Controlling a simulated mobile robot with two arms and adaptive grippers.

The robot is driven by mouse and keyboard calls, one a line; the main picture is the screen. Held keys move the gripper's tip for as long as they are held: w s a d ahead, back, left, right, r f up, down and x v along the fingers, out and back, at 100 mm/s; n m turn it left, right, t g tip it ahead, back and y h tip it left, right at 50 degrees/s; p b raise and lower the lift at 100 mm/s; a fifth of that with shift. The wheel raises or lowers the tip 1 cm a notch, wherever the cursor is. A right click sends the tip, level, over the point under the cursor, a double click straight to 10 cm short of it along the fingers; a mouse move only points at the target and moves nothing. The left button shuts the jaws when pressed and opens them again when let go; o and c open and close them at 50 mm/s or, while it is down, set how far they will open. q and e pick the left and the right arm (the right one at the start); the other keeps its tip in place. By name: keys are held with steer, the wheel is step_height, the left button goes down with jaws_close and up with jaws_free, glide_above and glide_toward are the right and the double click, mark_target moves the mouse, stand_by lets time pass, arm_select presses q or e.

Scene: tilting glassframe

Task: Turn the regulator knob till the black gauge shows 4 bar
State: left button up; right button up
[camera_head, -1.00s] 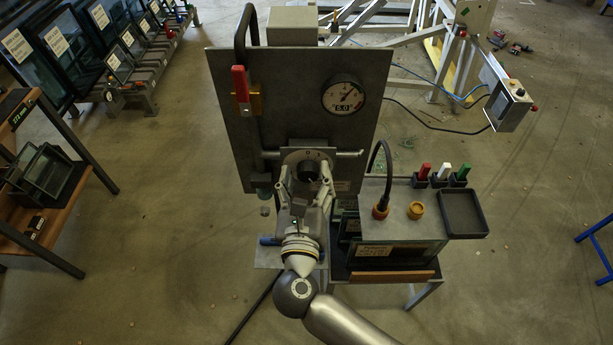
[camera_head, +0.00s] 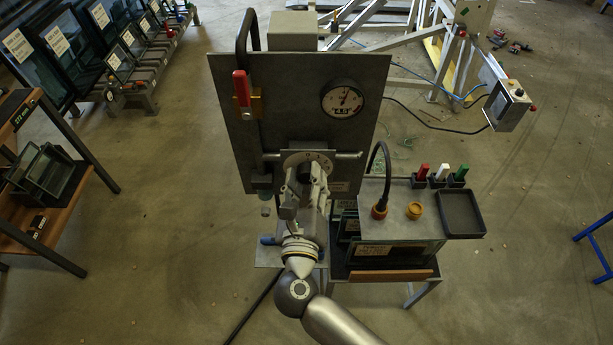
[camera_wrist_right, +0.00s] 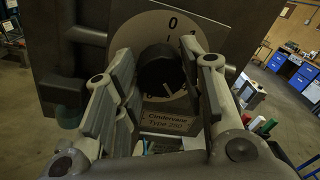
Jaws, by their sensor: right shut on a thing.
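The round gauge (camera_head: 342,97) has a dark rim, a white face and a needle pointing near the top. Its small black readout appears to show 4.5. The black regulator knob (camera_wrist_right: 160,70) sits on a pale round dial plate (camera_wrist_right: 140,42) with a 0 mark at its top. My right gripper (camera_head: 304,178) is at the knob and shut on it, with one finger on each side in the right wrist view (camera_wrist_right: 163,82). In the head view the fingers mostly hide the knob. My left gripper is not in view.
The grey panel (camera_head: 310,110) carries a red-handled lever (camera_head: 241,88) at the left. A pipe crosses behind the dial. Open floor lies further right.

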steer(key=shift+n+p, duration=0.75)
steer(key=shift+n, duration=0.85)
steer(key=o, duration=1)
steer(key=shift+s, duration=0.15)
steer(key=s, duration=1.1)
steer(key=shift+s+a+f, duration=0.25)
steer(key=shift+s+a, duration=0.1)
steer(key=shift+a, duration=0.05)
